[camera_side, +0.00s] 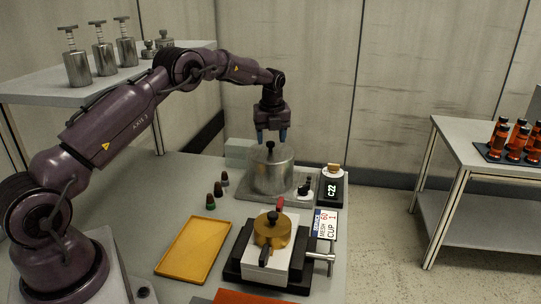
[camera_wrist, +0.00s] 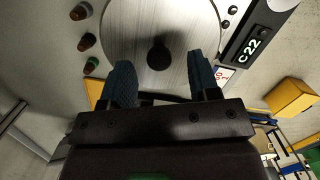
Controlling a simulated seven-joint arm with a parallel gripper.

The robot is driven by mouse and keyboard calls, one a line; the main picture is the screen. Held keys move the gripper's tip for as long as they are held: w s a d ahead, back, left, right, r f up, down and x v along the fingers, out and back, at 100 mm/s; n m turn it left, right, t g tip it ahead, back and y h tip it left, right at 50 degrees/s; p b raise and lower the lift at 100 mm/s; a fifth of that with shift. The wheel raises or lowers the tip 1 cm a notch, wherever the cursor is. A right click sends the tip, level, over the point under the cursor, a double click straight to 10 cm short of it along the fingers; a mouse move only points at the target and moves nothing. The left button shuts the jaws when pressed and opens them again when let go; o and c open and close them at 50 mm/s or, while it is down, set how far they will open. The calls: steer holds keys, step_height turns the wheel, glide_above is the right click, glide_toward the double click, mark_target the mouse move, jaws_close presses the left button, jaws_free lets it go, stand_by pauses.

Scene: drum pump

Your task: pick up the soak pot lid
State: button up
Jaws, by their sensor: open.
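The soak pot (camera_side: 272,176) is a steel cylinder standing on a grey plate. Its lid (camera_wrist: 190,30) is a round brushed-metal disc with a black knob (camera_wrist: 158,55) at the centre. The lid is on the pot, and its knob (camera_side: 271,146) shows in the side view. My gripper (camera_side: 271,138) points straight down above the lid, with its tips at about the height of the knob top in the picture. In the wrist view, my gripper (camera_wrist: 162,72) is open and empty, its blue fingers on either side of the knob and slightly below it in the picture.
A display reading C22 (camera_side: 330,189) stands right of the pot. Several small dark bottles (camera_side: 217,190) stand left of it. In front are a brass-topped device (camera_side: 272,230) and a yellow tray (camera_side: 194,248). A pale box (camera_side: 239,151) stands behind left.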

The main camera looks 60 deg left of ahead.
mark_target(271, 152)
steer(key=shift+a+f, duration=0.15)
steer(key=shift+f, duration=0.55)
steer(key=shift+a+f, duration=0.1)
steer(key=shift+f, duration=0.55)
jaws_close()
steer(key=shift+r, duration=0.15)
